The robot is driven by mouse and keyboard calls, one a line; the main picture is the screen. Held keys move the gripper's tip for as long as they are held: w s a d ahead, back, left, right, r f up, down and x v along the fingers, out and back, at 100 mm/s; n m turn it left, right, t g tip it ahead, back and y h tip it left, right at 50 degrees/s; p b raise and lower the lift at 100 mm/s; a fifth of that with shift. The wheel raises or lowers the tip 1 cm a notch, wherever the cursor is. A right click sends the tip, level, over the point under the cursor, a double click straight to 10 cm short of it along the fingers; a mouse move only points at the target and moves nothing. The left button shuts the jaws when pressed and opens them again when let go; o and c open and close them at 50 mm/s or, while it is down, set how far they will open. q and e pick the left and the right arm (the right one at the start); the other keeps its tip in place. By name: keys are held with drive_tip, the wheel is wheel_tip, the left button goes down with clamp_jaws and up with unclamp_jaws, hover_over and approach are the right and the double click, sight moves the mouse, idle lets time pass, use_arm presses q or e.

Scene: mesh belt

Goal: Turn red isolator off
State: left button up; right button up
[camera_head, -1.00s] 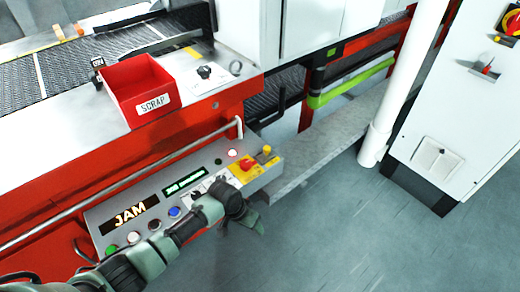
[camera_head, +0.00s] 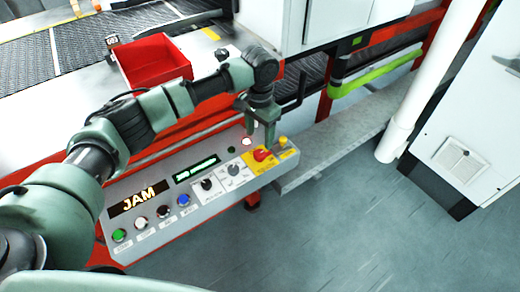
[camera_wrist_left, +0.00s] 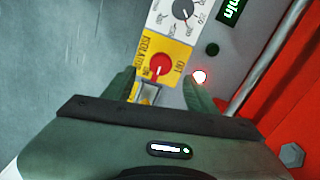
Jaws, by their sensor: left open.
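The red isolator knob (camera_head: 262,155) sits on a yellow plate at the right end of the sloping control panel (camera_head: 217,202). In the left wrist view the knob (camera_wrist_left: 160,70) shows on its plate, which reads ISOLATOR, ON and OFF. I cannot tell surely which mark the knob points to. My left gripper (camera_head: 258,137) points down just above and behind the knob. Its fingers are open and empty. In the left wrist view the gripper (camera_wrist_left: 160,90) has its fingertips on either side of the knob, apparently not touching it.
A yellow key-like part (camera_head: 283,141) and a lit red lamp (camera_head: 247,141) sit close beside the isolator. Other dials and coloured buttons line the panel, with a JAM display (camera_head: 139,198). A red scrap bin (camera_head: 153,60) stands behind my arm. The floor at front right is clear.

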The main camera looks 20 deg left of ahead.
sight(259, 154)
use_arm(q)
drive_tip(key=shift+w+a+f, duration=0.1)
drive_tip(key=shift+w+f, duration=0.05)
drive_tip(key=shift+f, duration=0.2)
wheel_tip(259, 154, down, 7)
drive_tip(key=shift+f, duration=0.1)
drive_tip(key=shift+c, duration=0.3)
